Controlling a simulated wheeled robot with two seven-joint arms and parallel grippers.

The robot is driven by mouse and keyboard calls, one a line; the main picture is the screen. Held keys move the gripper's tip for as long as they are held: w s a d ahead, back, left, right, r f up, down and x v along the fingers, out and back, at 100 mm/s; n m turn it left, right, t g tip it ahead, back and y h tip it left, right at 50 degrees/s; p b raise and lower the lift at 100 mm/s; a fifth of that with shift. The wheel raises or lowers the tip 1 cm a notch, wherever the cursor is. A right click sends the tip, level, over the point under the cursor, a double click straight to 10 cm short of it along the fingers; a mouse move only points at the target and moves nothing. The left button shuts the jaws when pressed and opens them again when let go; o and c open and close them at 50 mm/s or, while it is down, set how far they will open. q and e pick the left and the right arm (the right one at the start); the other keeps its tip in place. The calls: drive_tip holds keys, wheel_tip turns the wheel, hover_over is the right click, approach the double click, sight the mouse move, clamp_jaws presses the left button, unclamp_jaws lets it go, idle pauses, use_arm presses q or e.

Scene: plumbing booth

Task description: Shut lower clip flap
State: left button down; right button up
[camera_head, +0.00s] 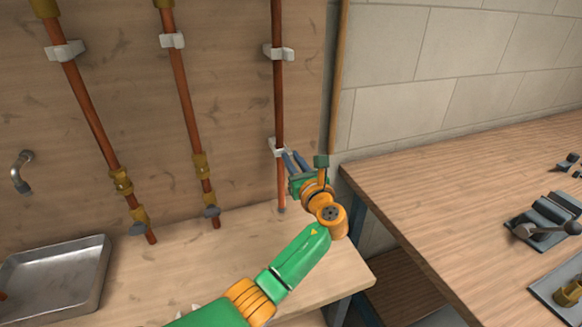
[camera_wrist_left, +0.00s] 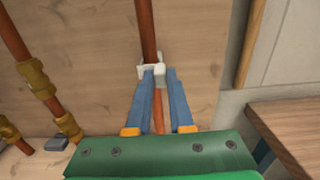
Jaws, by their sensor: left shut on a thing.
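The lower white clip (camera_head: 274,147) sits on the rightmost copper pipe (camera_head: 279,100), low on the wooden wall panel. In the left wrist view the clip (camera_wrist_left: 143,71) is around the pipe, and a white flap (camera_wrist_left: 159,70) sticks out toward me at its right side. My left gripper (camera_head: 289,156) reaches the clip from the front right. Its blue fingers (camera_wrist_left: 159,76) are shut on the flap, one on each side, with the pipe's lower part seen between them. The fingertips partly hide the flap, so its exact angle is unclear. My right gripper is out of view.
An upper clip (camera_head: 278,53) is on the same pipe. Two other copper pipes with brass fittings (camera_head: 202,172) stand to the left. A metal sink tray (camera_head: 55,280) is at lower left. A wooden bench (camera_head: 450,185) with tools is at right.

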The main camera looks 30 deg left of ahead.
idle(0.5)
use_arm(q)
drive_tip(key=c, duration=0.8)
unclamp_jaws()
drive_tip(key=shift+w, duration=0.1)
drive_tip(key=v, duration=0.7)
drive_tip(key=shift+b, duration=0.3)
drive_tip(key=shift+f, duration=0.1)
